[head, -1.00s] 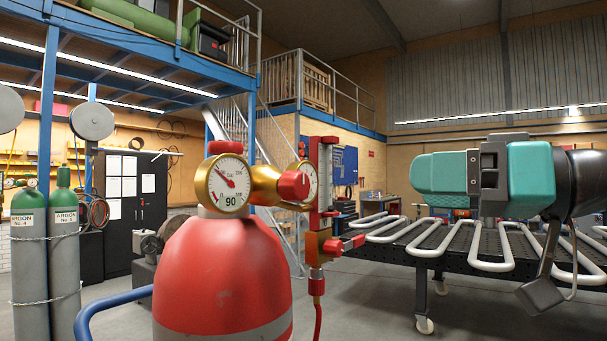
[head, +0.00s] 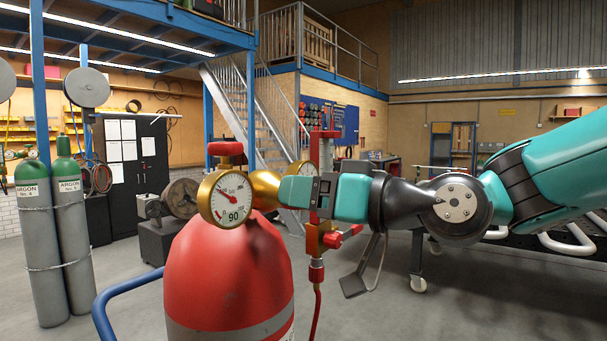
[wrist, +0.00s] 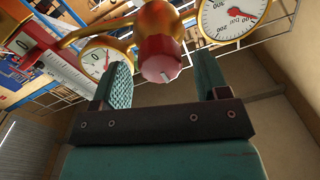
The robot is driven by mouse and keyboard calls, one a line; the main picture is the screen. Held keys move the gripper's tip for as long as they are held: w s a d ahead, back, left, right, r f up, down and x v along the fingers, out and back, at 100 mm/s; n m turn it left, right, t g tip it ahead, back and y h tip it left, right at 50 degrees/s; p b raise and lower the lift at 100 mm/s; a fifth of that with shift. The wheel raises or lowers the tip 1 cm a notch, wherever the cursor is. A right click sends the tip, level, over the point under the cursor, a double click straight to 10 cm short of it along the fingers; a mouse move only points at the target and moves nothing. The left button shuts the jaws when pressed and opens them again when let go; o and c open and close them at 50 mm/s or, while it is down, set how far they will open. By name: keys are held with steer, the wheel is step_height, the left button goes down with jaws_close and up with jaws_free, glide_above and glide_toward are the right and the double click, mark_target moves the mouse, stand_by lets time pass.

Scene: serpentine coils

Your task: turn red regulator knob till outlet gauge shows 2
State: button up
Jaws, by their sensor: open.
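The red regulator knob (wrist: 160,58) shows in the wrist view, on the brass regulator body, with a pale mark on its near end. In the head view my gripper hides it. My gripper (head: 290,190) is open and empty; in the wrist view its two fingers flank the knob with gaps on both sides. I cannot tell how far the tips reach along it. The outlet gauge (wrist: 104,57) is left of the knob in the wrist view and carries a 0; in the head view it (head: 299,170) is mostly hidden behind my gripper.
The other gauge (head: 226,199) reads 90 and stands left of my gripper, above the red cylinder (head: 225,265). A red-framed flowmeter (head: 323,155) with a red hose rises just behind my gripper. Argon cylinders (head: 72,230) stand far left.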

steer(key=shift+w+a, duration=0.3)
steer(key=shift+a, duration=0.15)
steer(key=c, duration=0.9)
steer(key=m+b, duration=0.1)
steer(key=m, duration=0.4)
steer(key=shift+f+m, duration=0.1)
steer(key=shift+m, duration=0.3)
steer(key=m, duration=0.6)
steer(key=shift+w+d+f, duration=0.1)
